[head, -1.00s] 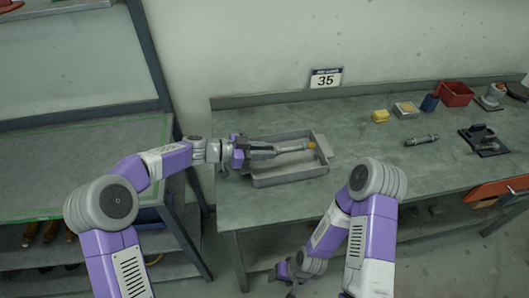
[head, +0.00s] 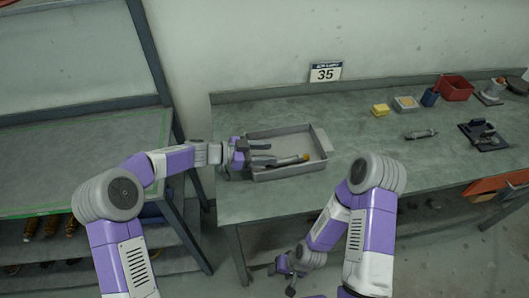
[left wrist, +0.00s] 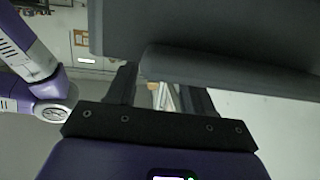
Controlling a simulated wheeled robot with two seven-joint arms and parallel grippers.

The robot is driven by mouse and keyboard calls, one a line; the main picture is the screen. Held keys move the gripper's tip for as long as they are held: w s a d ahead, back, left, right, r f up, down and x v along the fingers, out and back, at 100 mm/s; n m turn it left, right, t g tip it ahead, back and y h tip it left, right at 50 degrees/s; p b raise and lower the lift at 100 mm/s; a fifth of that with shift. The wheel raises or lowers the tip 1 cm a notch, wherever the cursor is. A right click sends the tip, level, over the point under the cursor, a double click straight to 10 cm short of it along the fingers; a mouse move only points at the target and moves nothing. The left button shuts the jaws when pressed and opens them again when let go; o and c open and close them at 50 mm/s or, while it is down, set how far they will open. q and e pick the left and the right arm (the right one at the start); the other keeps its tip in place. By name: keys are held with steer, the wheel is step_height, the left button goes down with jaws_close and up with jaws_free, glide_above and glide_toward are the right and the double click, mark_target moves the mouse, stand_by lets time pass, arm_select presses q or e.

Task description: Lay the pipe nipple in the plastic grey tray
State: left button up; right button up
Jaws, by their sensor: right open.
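My left gripper (head: 270,154) reaches in over the tray's left side. Its fingers are apart around the near end of the pipe, and part of that end is hidden. In the left wrist view the fingers (left wrist: 164,98) also stand apart, with a pale strip seen between them. My right gripper (head: 285,272) is open and empty, low in front of the bench.
A grey metal cylinder (head: 421,134) lies on the bench to the right. The bench between tray and cylinder is clear.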

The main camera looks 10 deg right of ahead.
arm_select(q)
steer(key=shift+a, duration=0.15)
steer(key=v, duration=0.7)
steer(key=shift+a+r, duration=0.1)
steer(key=shift+a, duration=0.05)
steer(key=shift+r, duration=0.1)
stand_by(0.4)
